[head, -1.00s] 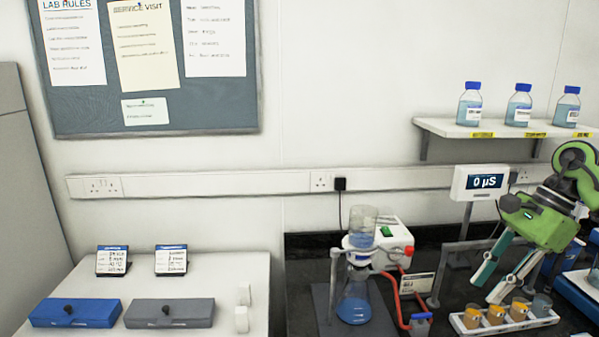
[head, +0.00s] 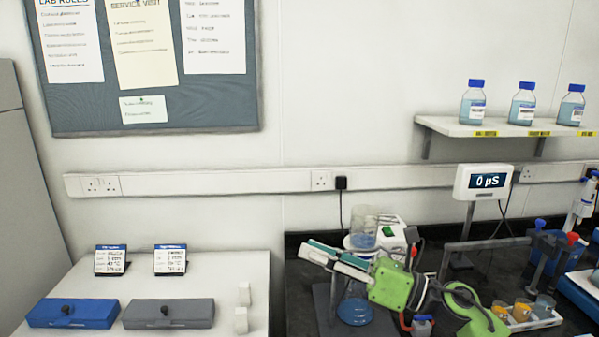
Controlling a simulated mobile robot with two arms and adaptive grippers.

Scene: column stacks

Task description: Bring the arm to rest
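My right gripper (head: 322,252) is in the head view, its green body in front of the glass column stack. Its two pale fingers with teal pads point to the left and lie close together; whether a small gap is left between them I cannot tell. Nothing shows between the fingers. The arm bends down to the lower right, near the cup tray. My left gripper is not in view.
A white tray (head: 548,322) with several cups stands at the right, partly behind my arm. A meter (head: 484,182) reads 0 µS. A shelf (head: 455,126) holds blue-capped bottles. On the white table at left lie a blue case (head: 72,313) and a grey case (head: 168,313).

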